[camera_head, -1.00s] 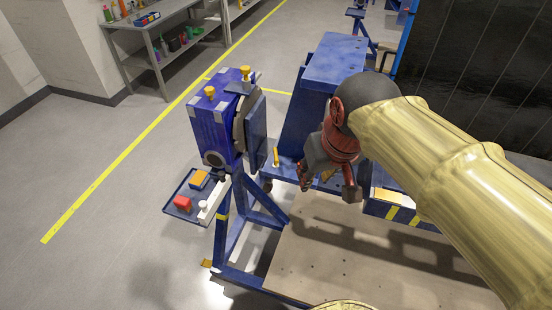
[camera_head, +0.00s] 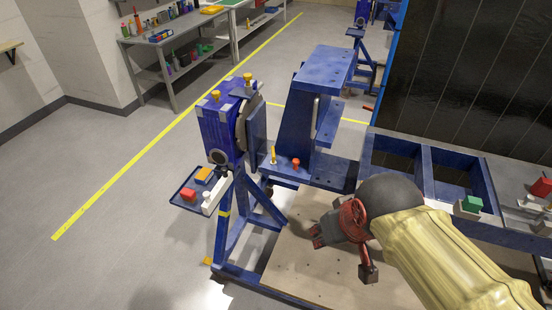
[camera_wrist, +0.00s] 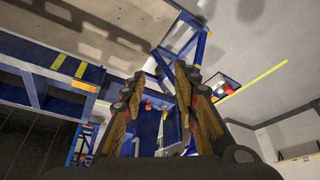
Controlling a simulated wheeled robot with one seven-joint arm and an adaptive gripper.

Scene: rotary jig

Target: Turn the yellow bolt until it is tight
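Several yellow bolts show in the head view; I cannot tell which one the task means. Two yellow-headed bolts, a front one (camera_head: 216,95) and a rear one (camera_head: 247,79), stand on top of the blue jig head (camera_head: 218,128). A thin upright yellow bolt (camera_head: 273,155) stands on the blue base ledge, beside a red bolt (camera_head: 295,163). My gripper (camera_head: 316,236) is well below and right of these, apart from them, over the beige floor plate. In the wrist view its two fingers (camera_wrist: 158,80) are spread with nothing between them. How tight any bolt is cannot be seen.
A small tray (camera_head: 184,202) with red and orange blocks hangs beside the jig stand. A blue upright column (camera_head: 298,115) rises behind the ledge. A blue frame (camera_head: 425,180) with a green block (camera_head: 471,204) is at right. The plate (camera_head: 310,275) is mostly clear.

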